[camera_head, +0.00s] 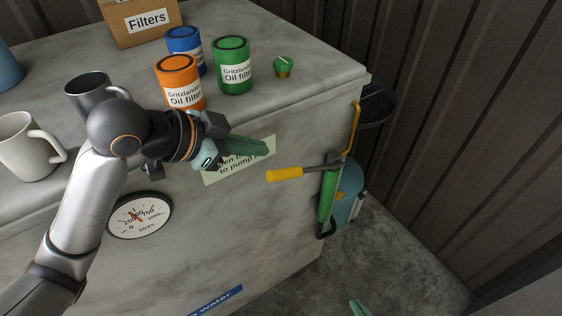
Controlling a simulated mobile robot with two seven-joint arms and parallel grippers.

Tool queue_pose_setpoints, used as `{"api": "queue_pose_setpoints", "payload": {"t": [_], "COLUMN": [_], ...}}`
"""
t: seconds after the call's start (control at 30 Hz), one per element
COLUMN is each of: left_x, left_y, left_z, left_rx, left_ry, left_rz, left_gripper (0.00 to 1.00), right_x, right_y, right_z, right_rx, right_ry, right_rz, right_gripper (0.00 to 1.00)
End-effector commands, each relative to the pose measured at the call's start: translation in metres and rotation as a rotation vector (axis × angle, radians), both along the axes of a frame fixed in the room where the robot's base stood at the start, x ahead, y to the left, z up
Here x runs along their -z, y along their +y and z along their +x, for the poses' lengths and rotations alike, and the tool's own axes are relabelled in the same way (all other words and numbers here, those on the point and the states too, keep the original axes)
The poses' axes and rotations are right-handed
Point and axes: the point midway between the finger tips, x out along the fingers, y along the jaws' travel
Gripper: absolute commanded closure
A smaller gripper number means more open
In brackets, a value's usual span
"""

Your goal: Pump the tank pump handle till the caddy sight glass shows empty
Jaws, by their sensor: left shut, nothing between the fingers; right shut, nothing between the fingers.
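The pump handle (284,174) is a yellow grip on a grey lever, reaching left from the green pump body (327,196) at the counter's right end. My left gripper (268,147) is shut and empty, just above and left of the yellow grip, apart from it, in front of a pale sign (225,175). Only the tip of my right gripper (358,307) shows at the bottom edge, well below the pump. A teal caddy (350,186) stands behind the pump, partly hidden. I cannot make out its sight glass level. A round litres gauge (140,215) is on the counter front.
On the counter (300,97) stand an orange can (180,88), a green can (232,70), a blue can (184,42), a small green-topped item (284,67), two mugs and a Filters box (142,20). A dark round tray (376,106) is beyond the corner. Floor right is clear.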

Motion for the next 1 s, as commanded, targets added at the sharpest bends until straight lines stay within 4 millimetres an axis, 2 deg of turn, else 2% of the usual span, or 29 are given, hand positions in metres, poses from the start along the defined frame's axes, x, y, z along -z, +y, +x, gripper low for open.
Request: {"api": "queue_pose_setpoints", "payload": {"t": [0.47,0.97,1.0], "left_x": [0.004,0.063,0.072], "left_y": [-0.005,-0.065,-0.057], "left_z": [0.004,0.052,0.05], "left_rx": [0.001,0.001,-0.002], "left_ry": [0.002,0.003,0.006], "left_rz": [-0.003,-0.002,0.0], "left_gripper": [1.0,1.0,1.0], "right_x": [0.0,-0.003,-0.004], "right_y": [0.0,0.0,0.0], "right_z": [0.0,-0.001,-0.001], "right_rx": [0.0,-0.001,-0.001], "right_ry": [0.001,0.002,0.002], "right_rz": [0.0,-0.001,-0.001], "right_gripper": [1.0,1.0,1.0]}}
